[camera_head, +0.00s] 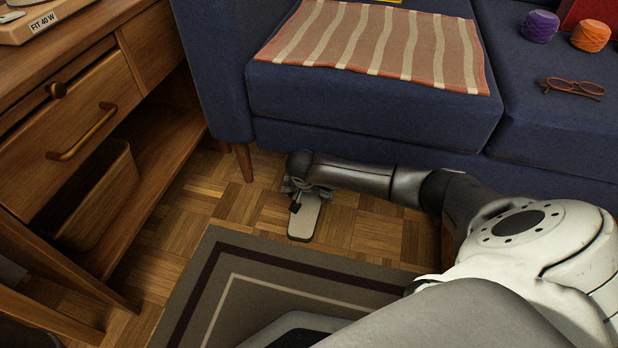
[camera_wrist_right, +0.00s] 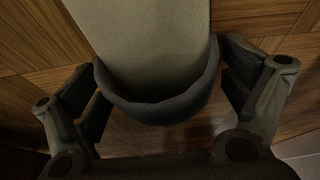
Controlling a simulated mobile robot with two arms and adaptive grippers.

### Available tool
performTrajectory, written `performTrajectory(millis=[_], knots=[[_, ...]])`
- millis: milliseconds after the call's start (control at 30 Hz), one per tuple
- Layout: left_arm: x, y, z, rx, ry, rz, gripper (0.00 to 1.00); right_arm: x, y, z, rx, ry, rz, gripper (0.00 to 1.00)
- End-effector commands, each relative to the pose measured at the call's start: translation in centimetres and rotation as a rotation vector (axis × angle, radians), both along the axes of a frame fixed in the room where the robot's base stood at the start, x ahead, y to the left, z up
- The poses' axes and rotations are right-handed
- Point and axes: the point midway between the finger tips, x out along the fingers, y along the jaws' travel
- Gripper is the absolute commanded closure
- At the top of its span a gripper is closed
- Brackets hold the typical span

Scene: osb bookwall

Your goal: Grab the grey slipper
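The grey slipper (camera_head: 304,224) lies on the parquet floor in front of the sofa. Its light sole shows in the head view, with its upper end hidden under my right gripper (camera_head: 306,193). In the right wrist view the slipper's dark strap (camera_wrist_right: 165,108) and pale sole (camera_wrist_right: 150,40) lie between my fingers. The right gripper is open, with one finger on each side of the strap. The fingers are close to the strap's edges; I cannot tell whether either touches. My left gripper is not in view.
A blue sofa (camera_head: 375,105) with a striped cloth (camera_head: 380,40) stands behind the slipper. A wooden desk (camera_head: 85,110) with a bin (camera_head: 95,200) under it is at the left. A bordered rug (camera_head: 215,280) lies in front. Bare floor surrounds the slipper.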

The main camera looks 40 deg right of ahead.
Motion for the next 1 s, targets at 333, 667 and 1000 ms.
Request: performTrajectory(millis=[333, 667, 1000], knots=[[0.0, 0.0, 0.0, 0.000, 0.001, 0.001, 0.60, 0.0, 0.0, 0.0, 0.000, 0.000, 0.000, 0.43], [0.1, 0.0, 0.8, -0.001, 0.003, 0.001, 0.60, -0.3, 0.3, 0.6, 0.000, 0.000, 0.000, 0.43], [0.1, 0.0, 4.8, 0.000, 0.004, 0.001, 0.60, -2.6, 2.7, 3.3, 0.003, 0.003, 0.003, 0.43]])
